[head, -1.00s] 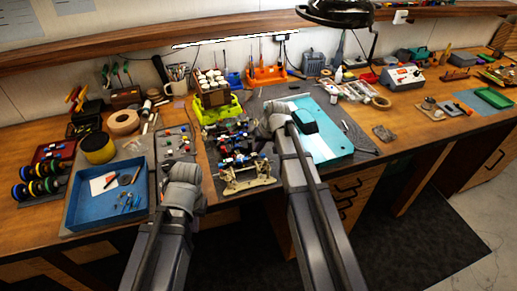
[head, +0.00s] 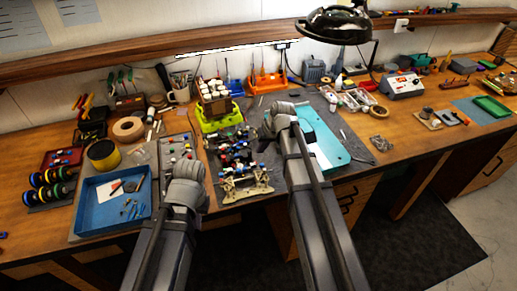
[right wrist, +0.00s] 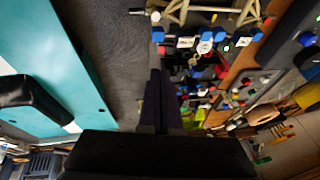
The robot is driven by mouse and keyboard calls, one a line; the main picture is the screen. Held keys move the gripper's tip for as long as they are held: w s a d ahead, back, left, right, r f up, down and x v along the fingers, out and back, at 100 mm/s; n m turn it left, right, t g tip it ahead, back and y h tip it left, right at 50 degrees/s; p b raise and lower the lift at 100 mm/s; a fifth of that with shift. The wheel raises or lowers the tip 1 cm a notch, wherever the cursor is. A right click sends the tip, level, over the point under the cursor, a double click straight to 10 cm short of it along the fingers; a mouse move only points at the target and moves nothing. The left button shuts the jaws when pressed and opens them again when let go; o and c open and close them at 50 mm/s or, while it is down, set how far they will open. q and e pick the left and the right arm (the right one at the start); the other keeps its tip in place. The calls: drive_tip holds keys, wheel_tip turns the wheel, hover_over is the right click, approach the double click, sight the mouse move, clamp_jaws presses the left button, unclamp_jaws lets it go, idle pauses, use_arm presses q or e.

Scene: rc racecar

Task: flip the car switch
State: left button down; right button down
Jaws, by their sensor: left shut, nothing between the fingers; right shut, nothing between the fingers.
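The car (head: 238,158) is a bare chassis with a pale frame at its near end and blue, red and white parts, lying on the grey mat between my arms. It also shows in the right wrist view (right wrist: 212,42), close past the fingertips. I cannot make out which part is the switch. My right gripper (right wrist: 160,78) is shut and empty, its dark fingers beside the car over bare mat; contact cannot be told. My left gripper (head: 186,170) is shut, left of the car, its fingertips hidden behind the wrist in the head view.
A blue tray (head: 88,222) stands left of my left arm. A yellow-green stand (head: 220,122) is behind the car. A lamp (head: 335,25) hangs over the bench.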

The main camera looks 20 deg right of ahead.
drive_tip(key=p+v, duration=0.6)
drive_tip(key=v, duration=0.2)
drive_tip(key=shift+w+d, duration=0.25)
drive_tip(key=shift+d, duration=0.15)
drive_tip(key=shift+f, duration=0.15)
